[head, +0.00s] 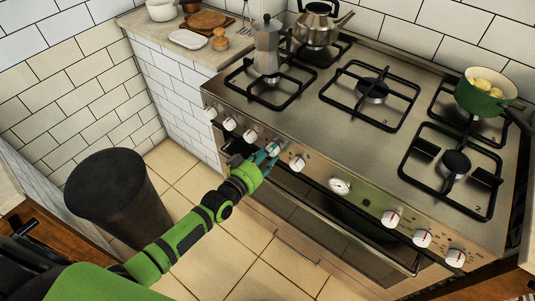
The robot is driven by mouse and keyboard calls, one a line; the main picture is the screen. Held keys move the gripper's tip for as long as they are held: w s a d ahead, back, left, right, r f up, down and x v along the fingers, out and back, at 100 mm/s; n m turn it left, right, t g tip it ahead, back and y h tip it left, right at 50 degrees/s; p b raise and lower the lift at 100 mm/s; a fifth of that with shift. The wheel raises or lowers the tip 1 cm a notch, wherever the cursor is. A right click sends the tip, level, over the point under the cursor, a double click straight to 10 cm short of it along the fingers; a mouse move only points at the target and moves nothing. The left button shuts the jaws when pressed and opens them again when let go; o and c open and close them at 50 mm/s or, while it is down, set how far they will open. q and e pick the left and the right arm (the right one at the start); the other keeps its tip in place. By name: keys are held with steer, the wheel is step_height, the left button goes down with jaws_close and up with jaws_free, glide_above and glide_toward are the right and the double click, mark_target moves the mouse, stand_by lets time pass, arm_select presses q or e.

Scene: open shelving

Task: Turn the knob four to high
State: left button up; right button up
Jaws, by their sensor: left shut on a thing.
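A row of white knobs runs along the steel front panel of the stove (320,150). My left gripper (268,155), with teal fingers, reaches the panel from the front left. It is shut on knob four (274,147), the fourth from the left, which is partly hidden by the fingers. The knob's pointer and setting are too small to read. Another knob (297,162) is close on its right, and one (250,135) is close on its left. A round dial (340,186) sits in the middle of the panel. My right gripper is not in view.
A moka pot (267,48), a kettle (320,24) and a green pot (484,96) with yellow food stand on the burners. The oven handle (320,205) sticks out below the knobs. A dark bin (115,195) stands at the left. The tiled floor before the oven is clear.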

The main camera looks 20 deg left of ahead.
arm_select(q)
steer(key=o, duration=1.2)
steer(key=shift+c, duration=0.2)
steer(key=shift+s, duration=0.1)
steer(key=v, duration=1.1)
steer(key=shift+s, duration=0.4)
steer(key=shift+a, duration=0.1)
